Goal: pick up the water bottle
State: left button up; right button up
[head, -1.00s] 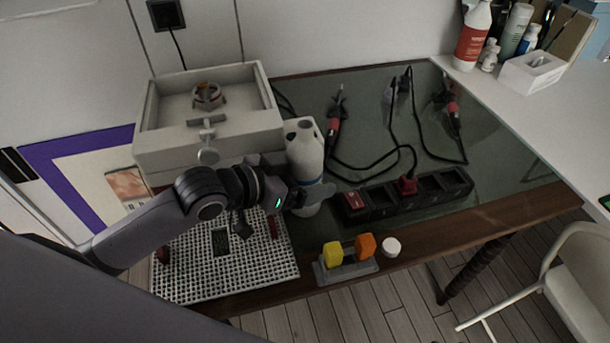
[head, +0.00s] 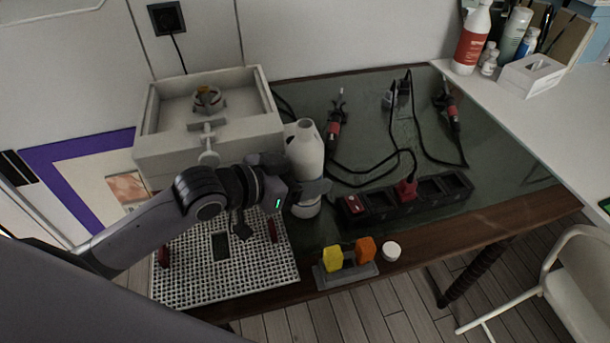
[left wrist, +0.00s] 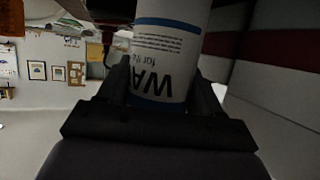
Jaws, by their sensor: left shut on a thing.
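The water bottle (head: 305,154) is white and stands roughly upright beside the grey box in the head view. My left gripper (head: 309,192) is shut around its lower part and hides some of it. In the left wrist view the bottle (left wrist: 167,50) shows a blue band and upside-down dark letters "WA". It sits between the two dark fingers of my left gripper (left wrist: 165,95). I cannot tell whether the bottle's base touches the table. My right gripper is not in view.
A grey box (head: 160,155) stands behind my left arm. A white perforated plate (head: 268,275) lies below the arm. A black power strip (head: 410,198) and cabled tools (head: 334,128) lie to the right. A holder with yellow and orange pieces (head: 347,272) is near the front edge.

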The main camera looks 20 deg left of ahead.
pick_arm(q)
notch_tip(320, 180, up, 19)
jog(key=p, duration=0.3)
jog(key=shift+p, duration=0.4)
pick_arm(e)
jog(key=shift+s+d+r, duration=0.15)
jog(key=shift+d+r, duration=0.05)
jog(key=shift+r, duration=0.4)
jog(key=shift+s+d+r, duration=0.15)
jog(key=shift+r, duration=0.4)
